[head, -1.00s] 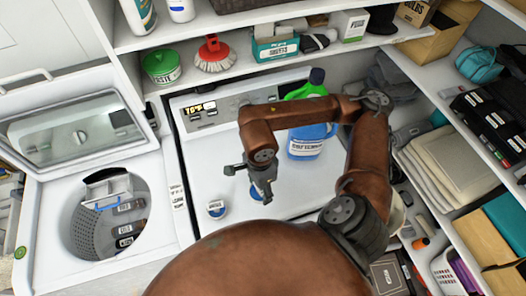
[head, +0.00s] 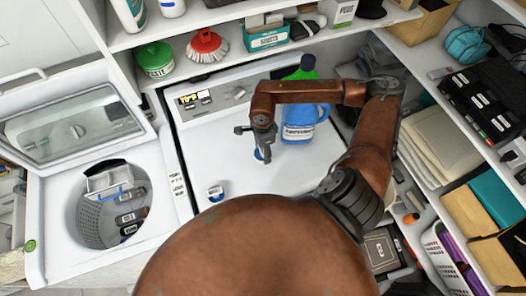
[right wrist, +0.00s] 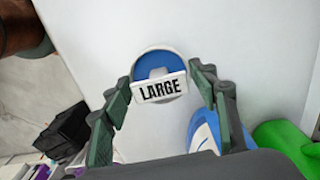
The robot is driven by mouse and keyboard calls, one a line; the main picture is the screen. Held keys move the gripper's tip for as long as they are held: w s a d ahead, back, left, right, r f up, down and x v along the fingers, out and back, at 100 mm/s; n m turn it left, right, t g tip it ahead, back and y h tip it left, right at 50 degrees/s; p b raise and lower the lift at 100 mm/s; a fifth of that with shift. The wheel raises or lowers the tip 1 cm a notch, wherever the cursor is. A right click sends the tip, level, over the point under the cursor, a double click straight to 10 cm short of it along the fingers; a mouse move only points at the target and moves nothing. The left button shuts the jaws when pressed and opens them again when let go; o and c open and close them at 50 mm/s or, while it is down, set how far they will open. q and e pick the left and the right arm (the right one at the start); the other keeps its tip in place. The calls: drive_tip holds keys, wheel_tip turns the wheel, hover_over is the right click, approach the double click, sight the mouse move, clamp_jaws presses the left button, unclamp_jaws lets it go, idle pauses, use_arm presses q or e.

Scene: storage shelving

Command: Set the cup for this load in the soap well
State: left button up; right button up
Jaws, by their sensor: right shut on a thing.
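My right gripper (head: 262,152) is over the white machine top. In the right wrist view its fingers (right wrist: 160,95) are shut on a blue and white cup (right wrist: 158,66) with a label reading LARGE; a little of its blue shows in the head view (head: 259,155). A second small blue and white cup (head: 215,192) stands on the machine top, its label too small to read. At the left, the open washer drum (head: 88,213) has a grey-white compartment with a blue edge (head: 112,183) at its upper rim, perhaps the soap well. My left gripper is not in view.
A blue bottle with a green cap (head: 298,130) stands right behind my right gripper. A raised glass lid (head: 75,130) stands behind the drum. A shelf with a green tub (head: 155,60) and red brush (head: 207,45) runs above. Loaded shelves line the right side.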

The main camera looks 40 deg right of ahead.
sight(263, 154)
drive_tip(key=shift+w+d+f, duration=0.2)
drive_tip(key=shift+f, duration=0.2)
wheel_tip(263, 154, down, 3)
drive_tip(key=shift+w+d+f+p, duration=0.1)
drive_tip(key=shift+w+f+p, duration=0.05)
drive_tip(key=shift+p, duration=0.25)
drive_tip(key=shift+f+b, duration=0.2)
drive_tip(key=shift+b, duration=0.1)
drive_tip(key=o, duration=1.2)
drive_tip(key=shift+r, duration=0.15)
